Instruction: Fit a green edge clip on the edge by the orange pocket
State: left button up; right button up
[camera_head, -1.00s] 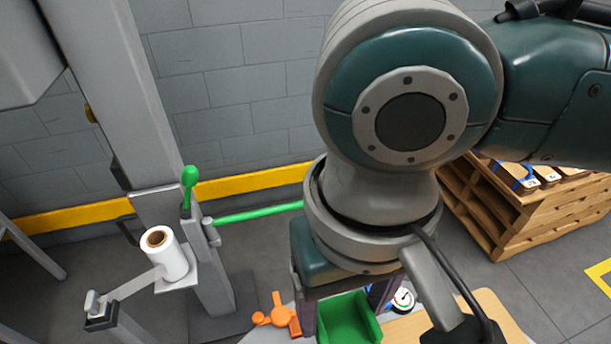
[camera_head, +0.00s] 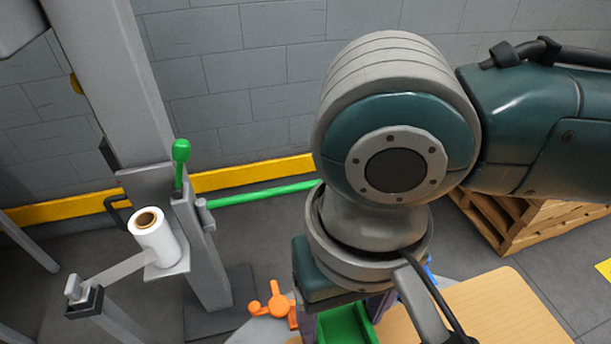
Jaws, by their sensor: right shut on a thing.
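My right gripper (camera_head: 343,316) points down at the bottom of the view, below my large dark-green wrist. Its dark purple fingers show only in part. It is shut on a green piece with raised sides, which I take for the green edge clip (camera_head: 345,325). The clip's lower end is cut off by the frame edge. I cannot tell whether it touches anything below. The edge and the orange pocket cannot be made out. My left gripper is not in view.
An orange knob (camera_head: 275,304) lies left of my right gripper. A wooden tabletop (camera_head: 490,310) is at the lower right, a wooden pallet stack (camera_head: 540,222) behind it. On the left stand a grey post with a green-handled lever (camera_head: 181,152) and a white film roll (camera_head: 157,240).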

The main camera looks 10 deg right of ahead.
jog(key=shift+f, duration=0.3)
dwell(0.6)
jog(key=o, duration=1.3)
jog(key=shift+r, duration=0.1)
